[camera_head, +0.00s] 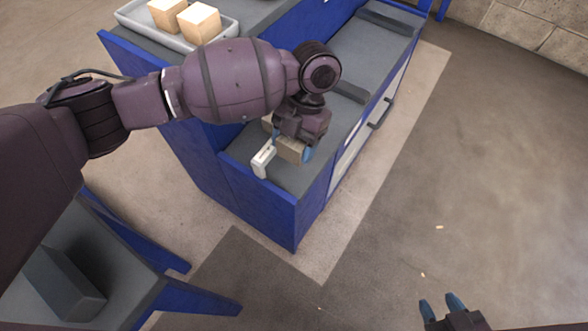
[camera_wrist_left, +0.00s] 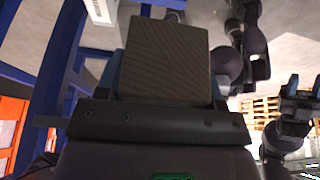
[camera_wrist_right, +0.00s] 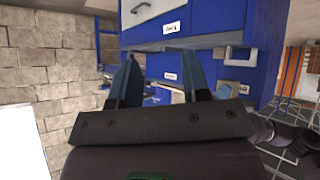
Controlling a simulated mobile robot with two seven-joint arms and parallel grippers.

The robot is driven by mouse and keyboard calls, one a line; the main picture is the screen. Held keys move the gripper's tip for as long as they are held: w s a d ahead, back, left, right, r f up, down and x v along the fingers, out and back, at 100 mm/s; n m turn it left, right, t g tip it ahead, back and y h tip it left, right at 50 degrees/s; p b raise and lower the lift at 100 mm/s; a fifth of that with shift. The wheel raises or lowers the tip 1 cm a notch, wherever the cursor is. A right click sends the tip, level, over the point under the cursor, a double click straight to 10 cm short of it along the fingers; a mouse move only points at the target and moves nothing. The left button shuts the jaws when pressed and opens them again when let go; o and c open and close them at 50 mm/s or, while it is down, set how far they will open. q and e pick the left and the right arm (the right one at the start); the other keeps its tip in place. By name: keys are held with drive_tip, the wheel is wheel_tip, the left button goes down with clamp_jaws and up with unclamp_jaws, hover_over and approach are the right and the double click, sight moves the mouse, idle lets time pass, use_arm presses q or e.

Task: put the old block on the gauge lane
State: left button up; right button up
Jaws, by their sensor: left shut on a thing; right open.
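My left gripper (camera_head: 293,152) is shut on a dull brown wooden block (camera_head: 289,147), over the near end of a grey-topped blue bench (camera_head: 290,180). The block fills the middle of the left wrist view (camera_wrist_left: 168,58), between the fingers. A small white upright piece (camera_head: 263,161) stands just left of the block; I cannot tell whether they touch. The gripper hides part of the block and whether it rests on the bench top. I cannot read which lane this is. My right gripper (camera_head: 443,308) is open and empty, low over the floor at the right.
A pale tray (camera_head: 228,30) with two light wooden blocks (camera_head: 199,23) sits at the upper left. Dark bars (camera_head: 390,22) cross the bench top farther back. A low table (camera_head: 110,262) with a dark wedge-like piece stands lower left.

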use_arm(q)
drive_tip(key=b, duration=0.1)
hover_over(291, 185)
drive_tip(key=w, duration=0.1)
wheel_tip(291, 185, down, 6)
drive_tip(key=shift+w+d+f, duration=0.15)
drive_tip(key=shift+d+f, duration=0.15)
drive_tip(key=shift+d, duration=0.1)
wheel_tip(291, 185, down, 6)
drive_tip(key=shift+r+b, duration=0.25)
drive_tip(key=shift+b, duration=0.9)
drive_tip(key=shift+f, duration=0.15)
use_arm(e)
drive_tip(key=shift+w+a+f+t, duration=0.1)
drive_tip(key=shift+w+a+t, duration=0.15)
drive_tip(key=shift+w+t, duration=0.4)
drive_tip(key=shift+w, duration=0.1)
use_arm(q)
drive_tip(key=shift+f, duration=0.1)
drive_tip(key=o, duration=1)
use_arm(e)
drive_tip(key=shift+d, duration=0.1)
